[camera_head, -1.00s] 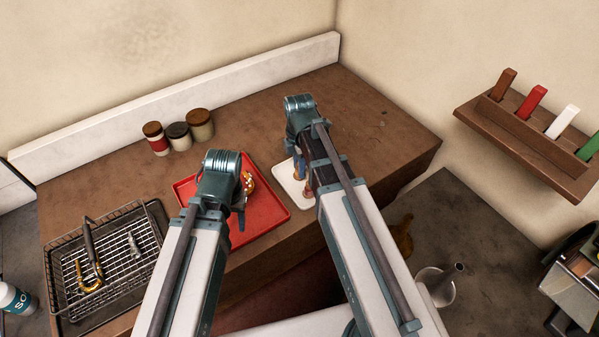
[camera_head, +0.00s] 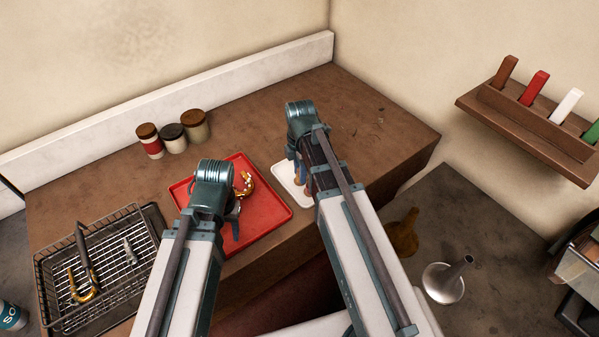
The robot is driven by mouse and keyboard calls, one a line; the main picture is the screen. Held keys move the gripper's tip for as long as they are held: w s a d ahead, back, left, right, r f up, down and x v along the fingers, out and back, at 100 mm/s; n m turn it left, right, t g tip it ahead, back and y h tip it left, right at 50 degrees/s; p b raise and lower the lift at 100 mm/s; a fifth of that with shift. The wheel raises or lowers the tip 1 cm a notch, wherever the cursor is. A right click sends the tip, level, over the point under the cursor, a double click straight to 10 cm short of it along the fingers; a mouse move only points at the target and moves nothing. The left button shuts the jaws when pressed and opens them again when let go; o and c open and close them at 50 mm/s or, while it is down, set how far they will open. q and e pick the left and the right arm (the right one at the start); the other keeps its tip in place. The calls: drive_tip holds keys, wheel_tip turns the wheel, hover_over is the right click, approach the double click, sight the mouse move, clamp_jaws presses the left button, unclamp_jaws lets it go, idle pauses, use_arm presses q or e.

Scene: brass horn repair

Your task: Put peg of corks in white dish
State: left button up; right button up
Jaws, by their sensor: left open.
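The white dish (camera_head: 283,182) lies flat on the brown bench, right of the red tray; my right arm partly covers it. Small brown, upright-looking shapes (camera_head: 310,186) show at the dish under my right gripper (camera_head: 303,178). I cannot tell whether they are the peg of corks or what the gripper holds, as the arm hides its jaws. My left gripper (camera_head: 236,222) points down over the red tray (camera_head: 262,222) and is open. A gold brass piece (camera_head: 244,184) lies on the tray just beyond it, partly hidden.
A wire basket (camera_head: 110,262) with a brass piece and tools stands at left. Several lidded jars (camera_head: 172,138) stand at the back. A wall rack (camera_head: 525,120) and a metal funnel (camera_head: 446,281) are at right. The bench's back right is clear.

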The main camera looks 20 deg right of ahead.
drive_tip(key=shift+o, duration=0.8)
wheel_tip(320, 180, up, 12)
drive_tip(key=p, duration=1.3)
use_arm(q)
wheel_tip(320, 180, up, 12)
drive_tip(key=shift+r, duration=0.15)
use_arm(e)
drive_tip(key=s+a+m+h, duration=0.1)
drive_tip(key=s+a+m, duration=1.1)
drive_tip(key=s+m, duration=0.2)
drive_tip(key=shift+r+m, duration=0.2)
drive_tip(key=shift+m, duration=0.9)
drive_tip(key=shift+s, duration=0.1)
